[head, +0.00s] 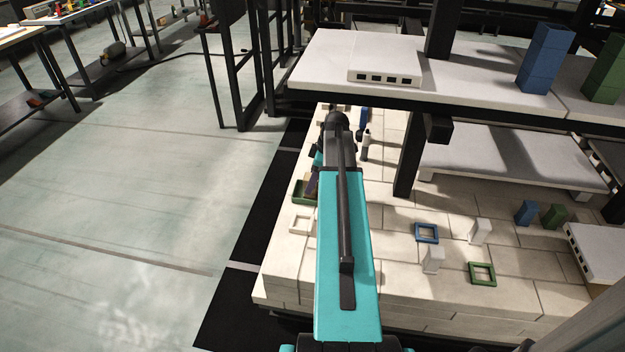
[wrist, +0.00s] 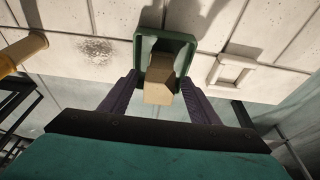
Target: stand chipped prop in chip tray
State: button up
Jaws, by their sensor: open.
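The green chip tray (wrist: 183,42) lies on the pale brick deck in the wrist view. A tan prop (wrist: 158,92) rises from inside it, between my fingers; whether its base sits flat and where its chip is, I cannot tell. My gripper (wrist: 160,77) is open, with a dark purple finger on each side of the prop and gaps visible. In the head view the tray (head: 304,198) is at the deck's left edge, partly hidden by my arm. The prop shows there only as a small tan patch.
A white square frame (wrist: 232,70) lies beside the tray. Blue (head: 427,232) and green (head: 482,273) frames and white props (head: 433,259) stand right of my arm. A shelf (head: 330,60) and black post (head: 408,160) are near my arm.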

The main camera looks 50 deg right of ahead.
jog(key=p+v, duration=0.4)
jog(key=v, duration=0.3)
jog(key=shift+r+p, duration=0.3)
jog(key=shift+r, duration=0.1)
dwell(2.1)
jog(key=shift+s+r, duration=0.15)
dwell(0.4)
jog(key=s+d+b, duration=0.1)
jog(key=s+d, duration=0.5)
jog(key=s, duration=0.4)
jog(key=shift+s+d+r, duration=0.25)
jog(key=shift+d+r, duration=0.1)
jog(key=shift+r, duration=0.15)
dwell(0.5)
